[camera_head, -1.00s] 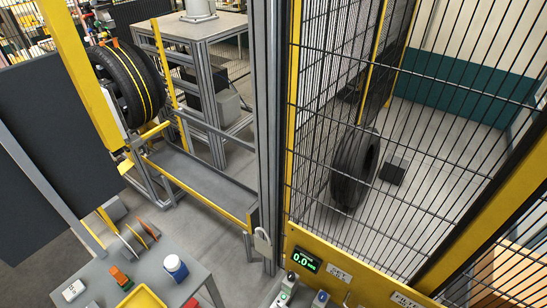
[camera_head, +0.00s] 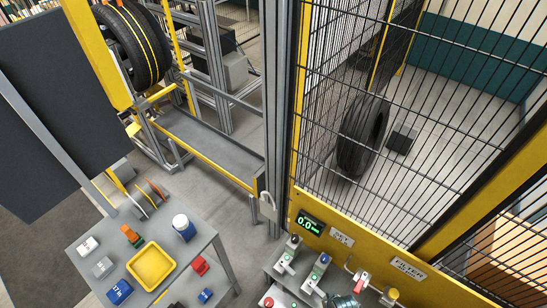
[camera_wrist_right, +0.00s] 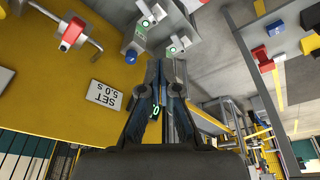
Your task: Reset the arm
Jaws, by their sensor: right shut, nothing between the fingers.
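My right gripper (camera_wrist_right: 166,75) is in the right wrist view, pointing up the picture. Its two dark fingers are shut with nothing between them. The yellow panel (camera_wrist_right: 110,50) with its SET label (camera_wrist_right: 106,95) lies behind and left of the fingers. Switch boxes with green-ringed buttons (camera_wrist_right: 146,20) show beyond the fingertips, apart from them as far as I can tell. In the head view I cannot make out the right gripper clearly; a small greyish part at the bottom edge is too cut off to name. My left gripper shows in neither view.
A mesh cage holds a standing tyre (camera_head: 362,137). The yellow panel carries a green display (camera_head: 309,224) reading 0.0 and a red-handled valve (camera_head: 362,281). A grey table (camera_head: 205,238) with a yellow tray (camera_head: 151,285) stands left. Another tyre (camera_head: 128,45) hangs behind.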

